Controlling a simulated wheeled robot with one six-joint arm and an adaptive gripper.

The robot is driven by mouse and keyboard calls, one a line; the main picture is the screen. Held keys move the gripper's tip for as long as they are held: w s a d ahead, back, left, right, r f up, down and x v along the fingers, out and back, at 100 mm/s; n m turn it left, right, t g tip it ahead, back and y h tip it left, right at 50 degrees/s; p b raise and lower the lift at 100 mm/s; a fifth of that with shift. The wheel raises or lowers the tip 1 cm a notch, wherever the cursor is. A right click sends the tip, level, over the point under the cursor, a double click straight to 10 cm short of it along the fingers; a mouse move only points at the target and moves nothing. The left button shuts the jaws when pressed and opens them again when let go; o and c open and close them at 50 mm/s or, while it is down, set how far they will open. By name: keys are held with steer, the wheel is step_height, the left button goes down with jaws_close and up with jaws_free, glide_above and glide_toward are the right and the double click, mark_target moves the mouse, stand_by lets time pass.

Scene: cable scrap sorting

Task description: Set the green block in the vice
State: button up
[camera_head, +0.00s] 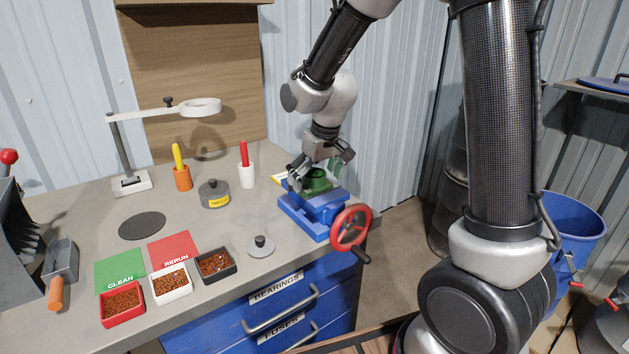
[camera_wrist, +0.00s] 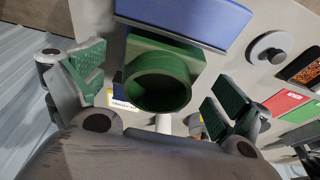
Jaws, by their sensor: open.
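The green block (camera_wrist: 190,62), with a round hollow collar, is between the blue jaws of the vice (camera_head: 318,216) at the table's right end. It also shows in the head view (camera_head: 315,182), partly hidden by my gripper. The vice has a red handwheel (camera_head: 350,228) on its front right side. My gripper (camera_head: 320,172) is just above the block and points down at it. In the wrist view its green-padded fingers (camera_wrist: 160,88) are spread wide on either side of the collar, apart from it. The block's underside is hidden.
A white cup with a red tool (camera_head: 247,171) and a dark round weight (camera_head: 214,194) stand left of the vice. A grey knobbed disc (camera_head: 261,246) lies in front. Red (camera_head: 122,305), white (camera_head: 171,284) and black (camera_head: 216,265) trays stand along the front edge.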

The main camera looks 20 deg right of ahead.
steer(key=a+v, duration=0.1)
steer(key=v, duration=1)
steer(key=s+d+r+m, duration=0.1)
steer(key=s+d, duration=0.6)
steer(key=s, duration=0.4)
steer(key=s+d+r+m+t+h, duration=0.1)
steer(key=s+d+r+m, duration=0.1)
steer(key=s+d, duration=0.5)
steer(key=s, duration=0.5)
steer(key=shift+d+m, duration=0.3)
steer(key=shift+d, duration=0.1)
steer(key=shift+s, duration=0.1)
